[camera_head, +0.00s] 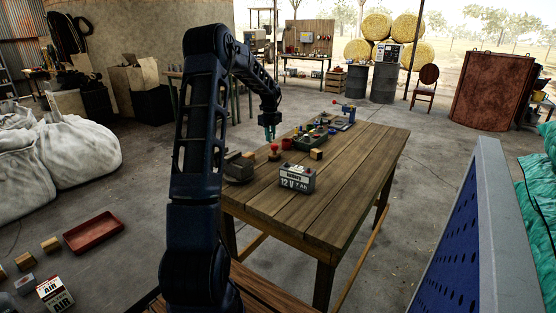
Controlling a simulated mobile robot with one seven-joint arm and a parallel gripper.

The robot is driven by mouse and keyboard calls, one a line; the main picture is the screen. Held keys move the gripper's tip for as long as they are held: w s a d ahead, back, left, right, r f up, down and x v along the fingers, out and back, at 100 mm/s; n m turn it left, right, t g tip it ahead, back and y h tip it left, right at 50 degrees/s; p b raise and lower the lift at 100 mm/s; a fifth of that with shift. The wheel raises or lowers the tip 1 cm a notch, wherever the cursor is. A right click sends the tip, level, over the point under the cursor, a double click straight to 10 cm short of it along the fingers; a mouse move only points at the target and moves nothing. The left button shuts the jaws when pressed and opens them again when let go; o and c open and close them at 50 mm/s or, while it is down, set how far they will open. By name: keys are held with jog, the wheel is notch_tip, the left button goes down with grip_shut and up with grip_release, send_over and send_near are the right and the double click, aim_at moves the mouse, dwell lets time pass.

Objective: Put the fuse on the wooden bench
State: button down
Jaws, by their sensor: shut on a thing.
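The wooden bench (340,190), with a plank top, stands right of the middle and runs away from me. Several things stand along its left side, and its right half is bare. My gripper (269,134) points down over the left edge of the bench top, near its far half. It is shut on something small. The held thing is too small and dark to make out, and I cannot tell whether it touches the bench. I cannot pick out a fuse elsewhere in this view.
A grey 12 V battery (296,180), a dark vice-like block (239,168), a red-topped piece (274,152) and a wooden block (316,154) stand on the bench. A red tray (94,233) lies lower left. A blue perforated panel (455,265) rises at right.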

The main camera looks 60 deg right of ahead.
notch_tip(320, 180, down, 14)
jog(key=shift+r, duration=0.25)
dwell(0.3)
jog(key=shift+f, duration=0.1)
jog(key=c, duration=1.3)
grip_release()
notch_tip(320, 180, up, 12)
jog(key=shift+r, duration=0.15)
